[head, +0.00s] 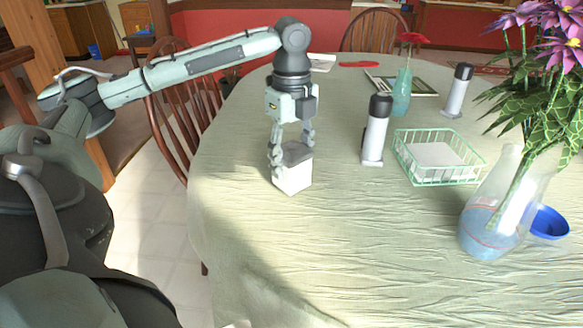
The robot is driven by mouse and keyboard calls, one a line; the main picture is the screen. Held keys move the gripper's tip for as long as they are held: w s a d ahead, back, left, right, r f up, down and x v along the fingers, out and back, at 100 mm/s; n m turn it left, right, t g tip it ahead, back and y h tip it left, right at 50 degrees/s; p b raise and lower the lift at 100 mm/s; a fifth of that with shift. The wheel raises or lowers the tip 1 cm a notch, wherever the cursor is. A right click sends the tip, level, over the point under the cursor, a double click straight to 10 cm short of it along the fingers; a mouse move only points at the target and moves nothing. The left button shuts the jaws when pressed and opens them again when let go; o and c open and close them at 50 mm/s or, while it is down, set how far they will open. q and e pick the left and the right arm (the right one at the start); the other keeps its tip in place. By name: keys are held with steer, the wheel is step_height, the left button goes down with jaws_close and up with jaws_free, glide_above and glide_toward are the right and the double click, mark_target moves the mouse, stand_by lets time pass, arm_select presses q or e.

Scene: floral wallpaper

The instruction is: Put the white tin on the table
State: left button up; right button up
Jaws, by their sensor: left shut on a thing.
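The white tin (293,178) is a small box-shaped tin with a grey top. It is upright at the left part of the table (330,255), which has a pale green cloth. The tin's base appears to be at the cloth, though I cannot tell whether it touches. My left gripper (291,149) points down from above and is shut on the tin near its top. Its fingers cover part of the tin's upper edge. My right gripper is not in view.
A white bottle with a black cap (375,135) stands right of the tin. The front of the table is clear.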

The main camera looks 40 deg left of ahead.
arm_select(q)
steer(key=shift+f, duration=1.25)
steer(key=o, duration=1.4)
steer(key=shift+f, duration=0.15)
step_height(320, 180, up, 12)
steer(key=shift+r, duration=0.15)
